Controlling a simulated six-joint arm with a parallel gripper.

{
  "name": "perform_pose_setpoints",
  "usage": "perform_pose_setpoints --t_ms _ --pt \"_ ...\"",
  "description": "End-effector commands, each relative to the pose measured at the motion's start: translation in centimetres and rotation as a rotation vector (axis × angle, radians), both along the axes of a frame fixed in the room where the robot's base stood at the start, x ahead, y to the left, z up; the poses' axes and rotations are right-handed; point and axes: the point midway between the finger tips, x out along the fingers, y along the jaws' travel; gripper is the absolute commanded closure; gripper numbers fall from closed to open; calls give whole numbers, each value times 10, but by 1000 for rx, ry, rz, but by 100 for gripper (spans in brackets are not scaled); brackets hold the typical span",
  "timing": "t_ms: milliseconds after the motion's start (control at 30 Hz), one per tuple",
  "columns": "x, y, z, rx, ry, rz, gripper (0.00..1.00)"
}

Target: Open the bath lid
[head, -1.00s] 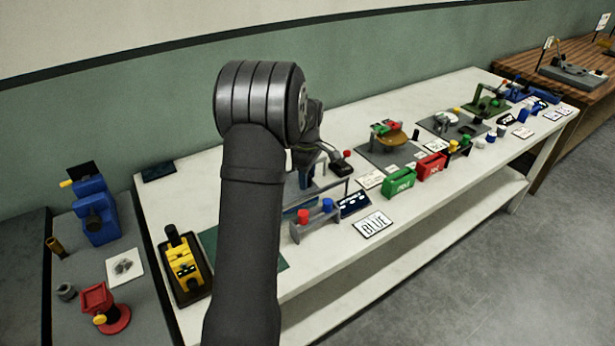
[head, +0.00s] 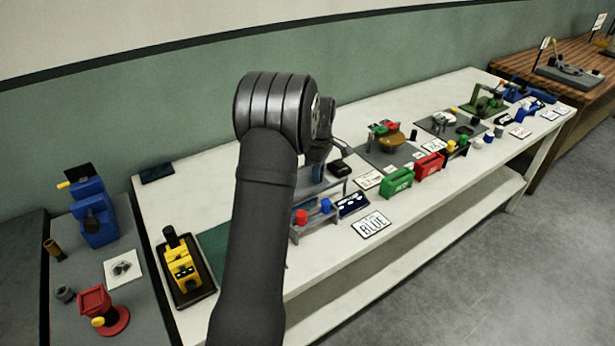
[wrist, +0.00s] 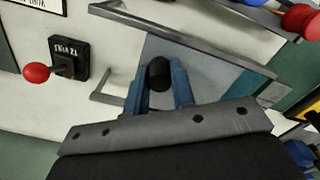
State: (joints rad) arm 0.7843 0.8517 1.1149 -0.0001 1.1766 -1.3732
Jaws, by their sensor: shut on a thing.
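In the wrist view, my gripper (wrist: 160,82) has its two blue fingers on either side of a black cylindrical knob (wrist: 158,72) and is shut on it. Behind the knob lies a flat blue-grey panel (wrist: 208,68), which looks like the bath lid; how far it is raised, I cannot tell. A grey rail frame (wrist: 190,45) runs along the panel. In the head view, my arm hides most of the bath and the fingertips. Part of the grey rail (head: 340,183) shows to the right of my arm.
A black box with a label (wrist: 68,58) and a red ball lever (wrist: 37,73) stand beside the panel. A small rack (head: 312,224) with red and blue caps is at the table's front. A yellow device (head: 182,264) in a tray is to the left.

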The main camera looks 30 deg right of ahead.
Motion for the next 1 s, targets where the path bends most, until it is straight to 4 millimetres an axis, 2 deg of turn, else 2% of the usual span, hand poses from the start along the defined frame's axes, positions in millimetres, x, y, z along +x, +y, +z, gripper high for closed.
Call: perform_pose_setpoints --t_ms 33,200,567,600,700,1000 --pt "0 -12 0 -4 -4 -4 100" --pt "1 -36 0 -4 -4 -2 100" --pt "0 -41 1 -2 -2 1 100" --pt "0 -41 1 -2 -2 1 75" --pt "0 -41 0 -2 -2 1 55" --pt "0 -41 1 -1 -2 0 55"
